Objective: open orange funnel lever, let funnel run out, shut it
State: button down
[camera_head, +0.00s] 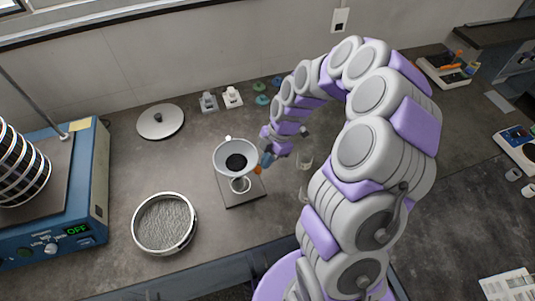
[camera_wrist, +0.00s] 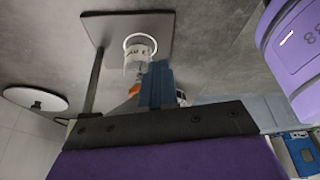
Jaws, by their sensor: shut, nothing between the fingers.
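The grey funnel (camera_head: 221,164) stands on a flat dark stand base (camera_head: 236,200) in the head view, with dark material inside it. A clear round vessel (camera_head: 241,185) sits under the funnel; its white-rimmed shape also shows in the wrist view (camera_wrist: 141,47). The orange lever (camera_head: 257,169) is a small spot at the funnel's right side, and it shows partly in the wrist view (camera_wrist: 134,91) beside my fingers. My gripper (camera_head: 265,161) is shut and empty, close by the lever at the funnel's right. I cannot tell whether it touches the lever or whether the lever is open.
A round sieve pan (camera_head: 165,223) with grey grains lies at left front. A metal lid (camera_head: 160,121) lies behind it. The blue sieve shaker (camera_head: 82,215) reads OFF at far left. Small glass vessels (camera_head: 305,162) stand right of my gripper.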

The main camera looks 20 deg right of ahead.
jog(key=shift+w+a, duration=0.15)
jog(key=shift+w, duration=0.05)
jog(key=shift+w+a, duration=0.3)
jog(key=shift+w, duration=0.1)
jog(key=shift+a, duration=0.1)
dwell(0.3)
jog(key=shift+s, duration=0.1)
